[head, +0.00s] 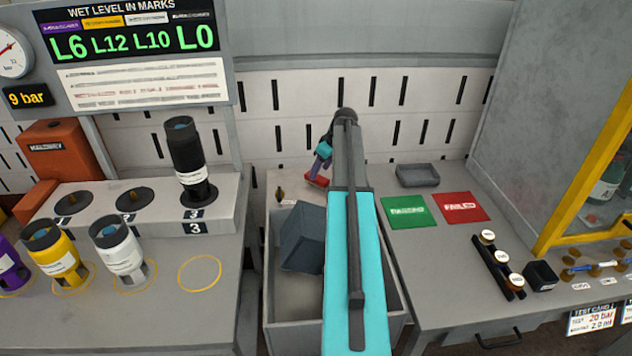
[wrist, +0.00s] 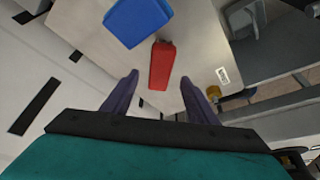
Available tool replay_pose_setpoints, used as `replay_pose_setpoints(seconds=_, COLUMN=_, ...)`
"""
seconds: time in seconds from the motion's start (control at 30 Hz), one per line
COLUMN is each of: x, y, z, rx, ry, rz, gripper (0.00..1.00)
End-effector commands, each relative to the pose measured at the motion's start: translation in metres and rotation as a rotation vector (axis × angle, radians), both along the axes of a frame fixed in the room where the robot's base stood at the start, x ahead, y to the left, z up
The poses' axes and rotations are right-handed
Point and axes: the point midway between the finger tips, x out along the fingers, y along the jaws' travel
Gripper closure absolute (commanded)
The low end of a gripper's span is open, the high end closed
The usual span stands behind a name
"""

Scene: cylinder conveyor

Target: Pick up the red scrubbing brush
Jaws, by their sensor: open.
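The red scrubbing brush (wrist: 161,66) lies on a pale surface in the wrist view, straight ahead of my gripper (wrist: 159,79). It looks like a narrow red block, with its near end between the lines of the two purple fingers. The fingers are apart and nothing is held. In the head view a small red part of the brush (head: 318,181) shows just below my gripper (head: 317,171), behind the grey bin. My arm hides much of that spot, and I cannot tell the exact gap between fingers and brush.
A blue block (wrist: 138,20) lies beside the brush's far end. A grey bin (head: 283,327) with a dark box stands under my arm. Right are a small grey tray (head: 417,174), a green mat (head: 408,212) and a red mat (head: 461,207). A slotted wall (head: 400,95) stands behind.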

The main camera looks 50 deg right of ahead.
Motion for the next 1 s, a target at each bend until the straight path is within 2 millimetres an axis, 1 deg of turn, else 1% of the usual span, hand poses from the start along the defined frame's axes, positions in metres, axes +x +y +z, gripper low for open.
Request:
replay_pose_setpoints(seconds=0.13, x=0.001, y=0.000, z=-0.001, rx=0.000, ry=0.000, rz=0.001, gripper=0.47)
replay_pose_setpoints(seconds=0.27, x=0.004, y=0.001, z=-0.007, rx=0.000, ry=0.000, rz=0.001, gripper=0.47)
replay_pose_setpoints(seconds=0.6, x=0.017, y=0.002, z=-0.039, rx=0.001, ry=0.001, rz=0.003, gripper=0.47)
replay_pose_setpoints(seconds=0.7, x=0.019, y=0.002, z=-0.045, rx=0.000, ry=0.000, rz=0.002, gripper=0.47)
replay_pose_setpoints(seconds=1.0, x=0.020, y=0.003, z=-0.048, rx=0.000, ry=0.000, rz=0.002, gripper=0.47)
